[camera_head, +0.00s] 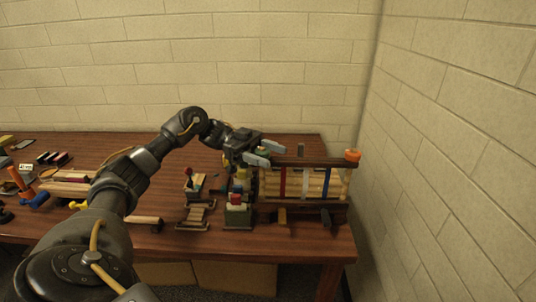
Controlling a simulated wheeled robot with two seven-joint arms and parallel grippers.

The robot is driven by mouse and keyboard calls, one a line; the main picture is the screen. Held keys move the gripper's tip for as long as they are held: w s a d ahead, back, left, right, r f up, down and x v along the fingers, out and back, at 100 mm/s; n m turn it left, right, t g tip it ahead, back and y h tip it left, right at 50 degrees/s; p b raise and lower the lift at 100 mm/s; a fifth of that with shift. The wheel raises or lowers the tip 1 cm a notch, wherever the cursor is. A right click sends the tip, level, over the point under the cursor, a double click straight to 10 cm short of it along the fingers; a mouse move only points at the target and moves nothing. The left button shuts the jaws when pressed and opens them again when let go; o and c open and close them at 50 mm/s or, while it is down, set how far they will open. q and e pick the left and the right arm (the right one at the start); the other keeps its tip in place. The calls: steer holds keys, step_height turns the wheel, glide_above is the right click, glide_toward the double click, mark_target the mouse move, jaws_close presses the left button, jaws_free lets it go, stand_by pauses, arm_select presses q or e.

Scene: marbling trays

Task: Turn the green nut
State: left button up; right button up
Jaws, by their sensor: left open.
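A wooden press-like frame (310,162) with a dark top bar stands at the right end of the table. A small greenish piece (262,150), which looks like the green nut, sits at the left end of the bar, partly hidden by my gripper. My left gripper (265,153) is open at that end, its two pale fingers on either side of the greenish piece; I cannot tell whether they touch it. An orange nut (353,155) tops the bar's right end. My right gripper is not in view.
A stack of coloured blocks (238,213) stands below my gripper, with a small wooden rack (194,216) to its left. Tools and an orange-handled item (17,179) lie at the far left. Brick walls close the back and right. The table's back middle is clear.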

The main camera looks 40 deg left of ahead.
mark_target(256, 150)
arm_select(q)
steer(key=shift+a+f+b, duration=0.15)
steer(key=shift+a+b, duration=0.3)
steer(key=shift+a, duration=0.2)
steer(key=a+b, duration=0.2)
steer(key=a, duration=0.2)
steer(key=shift+s, duration=0.15)
steer(key=shift+a, duration=0.1)
steer(key=shift+a+b, duration=0.15)
steer(key=shift+b, duration=0.15)
steer(key=shift+s+a+b, duration=0.15)
steer(key=shift+a+b, duration=0.2)
steer(key=shift+a, duration=0.45)
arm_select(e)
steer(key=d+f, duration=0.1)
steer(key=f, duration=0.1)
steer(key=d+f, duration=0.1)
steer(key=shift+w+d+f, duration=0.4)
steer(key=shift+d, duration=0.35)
